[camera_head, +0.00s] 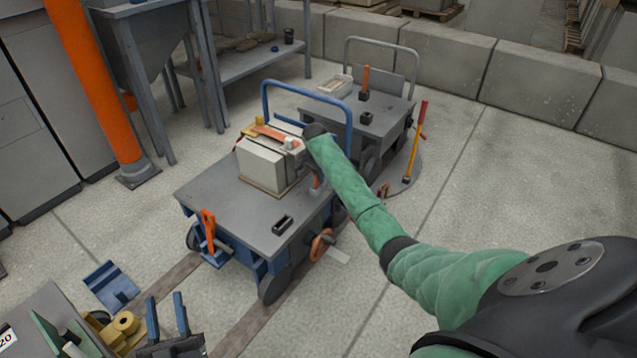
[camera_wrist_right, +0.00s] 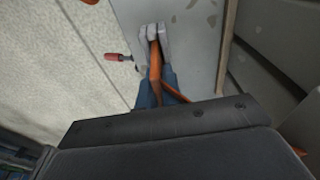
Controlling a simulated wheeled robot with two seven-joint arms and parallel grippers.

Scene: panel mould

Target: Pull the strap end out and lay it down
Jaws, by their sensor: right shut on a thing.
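An orange strap (camera_head: 271,133) lies over the top of a pale block-shaped mould (camera_head: 262,165) on the blue-framed cart. In the right wrist view the strap (camera_wrist_right: 155,62) runs from a grey buckle (camera_wrist_right: 153,33) down between the blue fingers of my right gripper (camera_wrist_right: 155,95). My right gripper is shut on the strap close to the buckle; the dark wrist housing hides part of it. In the head view it is at the mould's right side, mostly hidden by my green-sleeved arm. My left gripper (camera_head: 167,314) is empty at the bottom left, its two fingers apart.
The cart top (camera_head: 222,203) is bare in front of the mould, except for a small dark block (camera_head: 283,224). An orange clamp (camera_head: 208,227) is on the front edge. A second cart (camera_head: 385,118) stands behind. An orange post (camera_head: 98,85) rises at the left.

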